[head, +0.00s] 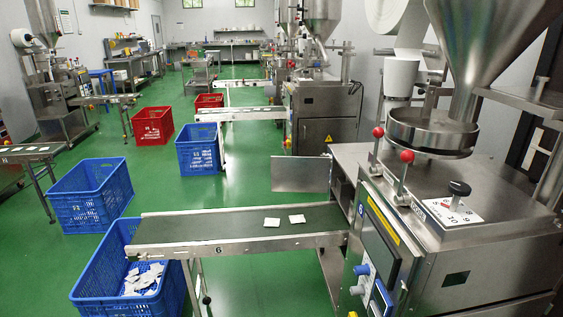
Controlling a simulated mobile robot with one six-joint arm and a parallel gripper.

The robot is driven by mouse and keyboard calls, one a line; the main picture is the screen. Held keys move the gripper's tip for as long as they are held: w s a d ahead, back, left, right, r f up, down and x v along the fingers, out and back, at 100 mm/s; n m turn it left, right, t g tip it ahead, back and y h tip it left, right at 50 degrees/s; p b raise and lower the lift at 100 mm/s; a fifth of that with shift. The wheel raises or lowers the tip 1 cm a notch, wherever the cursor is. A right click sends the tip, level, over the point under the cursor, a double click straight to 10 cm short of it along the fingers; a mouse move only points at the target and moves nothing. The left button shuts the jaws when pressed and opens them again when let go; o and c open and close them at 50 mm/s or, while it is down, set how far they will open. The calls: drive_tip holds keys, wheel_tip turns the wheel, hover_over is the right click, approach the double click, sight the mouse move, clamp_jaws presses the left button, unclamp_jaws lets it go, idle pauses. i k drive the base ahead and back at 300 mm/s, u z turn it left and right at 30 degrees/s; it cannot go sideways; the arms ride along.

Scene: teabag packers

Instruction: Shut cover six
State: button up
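Machine six (470,262), a steel teabag packer, stands at the right front with a blue "6" label on its front. A flat grey metal panel (301,173), which looks like its cover, stands out to the left of the body behind the conveyor. It appears swung open, with a dark opening (343,188) beside it. The panel's hinge and handle cannot be made out. My gripper is not in view.

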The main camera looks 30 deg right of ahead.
sight(287, 174)
drive_tip(key=i, duration=1.1)
drive_tip(key=u, duration=0.3)
